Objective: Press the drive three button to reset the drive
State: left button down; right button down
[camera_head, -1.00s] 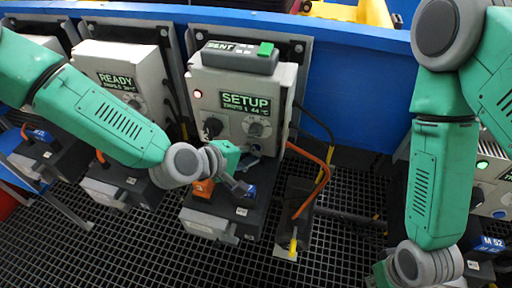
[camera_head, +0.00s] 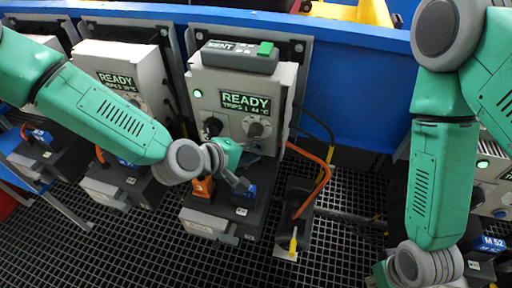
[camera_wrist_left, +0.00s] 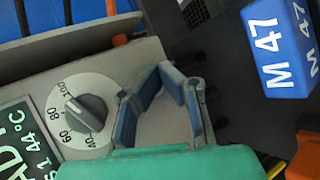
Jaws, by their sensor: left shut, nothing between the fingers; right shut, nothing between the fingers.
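The middle drive (camera_head: 285,82) shows READY, TRIPS 1 and 44 °C on its display (camera_head: 246,103), with a green lamp (camera_head: 198,94) lit at its left. Below are a black knob (camera_head: 213,126) and a grey dial (camera_head: 256,129). The dial also shows in the left wrist view (camera_wrist_left: 86,113). My left gripper (camera_head: 243,185) is shut and empty in front of the drive's lower part, below the dial. Its fingertips (camera_wrist_left: 163,70) show beside the dial in the left wrist view. I cannot make out a reset button. My right gripper's fingers are out of view.
A blue M 47 block (camera_wrist_left: 283,50) sits near my left fingers. Another READY drive (camera_head: 90,55) stands left. Orange cables (camera_head: 325,170) and a yellow-tipped part (camera_head: 293,245) are to the right.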

dwell(0.3)
pick_arm(q)
jog(key=shift+s+a+p, duration=0.25)
jog(key=shift+s+p, duration=0.05)
jog(key=shift+s, duration=0.5)
jog(key=shift+s+a+p, duration=0.2)
jog(key=shift+s+a, duration=0.05)
jog(key=shift+s, duration=0.55)
jog(key=shift+s+a+p, duration=0.2)
jog(key=shift+s+a, duration=0.1)
jog(key=shift+s, duration=0.5)
jog(key=shift+s+a+p, duration=0.2)
jog(key=shift+s+a, duration=0.05)
jog(key=shift+s, duration=0.55)
